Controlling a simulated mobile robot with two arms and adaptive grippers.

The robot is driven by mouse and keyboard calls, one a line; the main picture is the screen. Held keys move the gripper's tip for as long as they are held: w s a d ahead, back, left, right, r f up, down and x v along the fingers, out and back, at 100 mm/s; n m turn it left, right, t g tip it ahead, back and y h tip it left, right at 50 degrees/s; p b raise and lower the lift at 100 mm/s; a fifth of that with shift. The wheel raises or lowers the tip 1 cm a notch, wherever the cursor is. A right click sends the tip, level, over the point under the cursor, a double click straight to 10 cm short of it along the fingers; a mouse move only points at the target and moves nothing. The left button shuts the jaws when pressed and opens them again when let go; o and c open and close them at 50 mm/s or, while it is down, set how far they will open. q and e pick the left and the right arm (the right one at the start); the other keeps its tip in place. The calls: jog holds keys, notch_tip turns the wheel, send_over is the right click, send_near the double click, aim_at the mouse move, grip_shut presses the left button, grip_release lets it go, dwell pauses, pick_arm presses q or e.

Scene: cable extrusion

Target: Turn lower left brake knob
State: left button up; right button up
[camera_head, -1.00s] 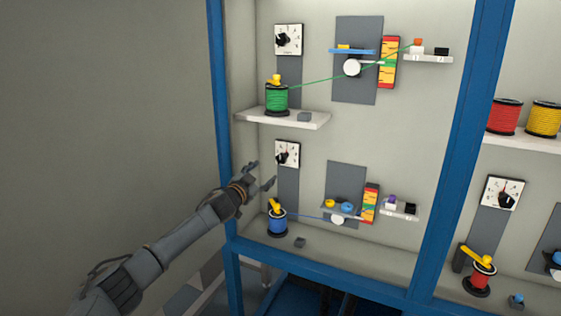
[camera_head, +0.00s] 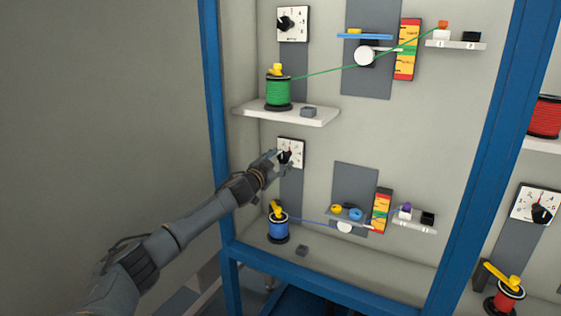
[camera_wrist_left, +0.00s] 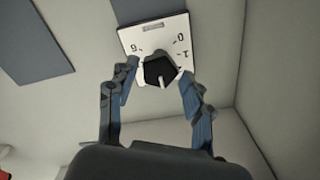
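The lower left brake knob is a black knob (camera_wrist_left: 159,71) on a white square dial plate (camera_head: 296,147) with numbers, fixed to a grey strip on the wall. In the head view my left gripper (camera_head: 281,161) is at the knob and partly covers it. In the left wrist view the two fingers of the gripper (camera_wrist_left: 160,73) stand on either side of the knob, tips close to its edges. I cannot tell whether they press on it. My right gripper is not in view.
Above is a shelf (camera_head: 262,108) with a green spool (camera_head: 278,92). Below the dial is a blue spool (camera_head: 278,228) with a yellow lever. A blue post (camera_head: 214,120) stands left of the bay. Pulleys and a striped scale (camera_head: 381,211) are to the right.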

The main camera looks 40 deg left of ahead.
pick_arm(q)
jog(key=c, duration=0.6)
jog(key=shift+c, duration=0.2)
jog(key=shift+m, duration=0.3)
jog(key=shift+m+p, duration=0.4)
jog(key=shift+m, duration=0.2)
jog(key=m+p, duration=0.1)
jog(key=m, duration=0.2)
jog(key=shift+r+m, duration=0.1)
jog(key=shift+m, duration=1.4)
jog(key=shift+a, duration=0.1)
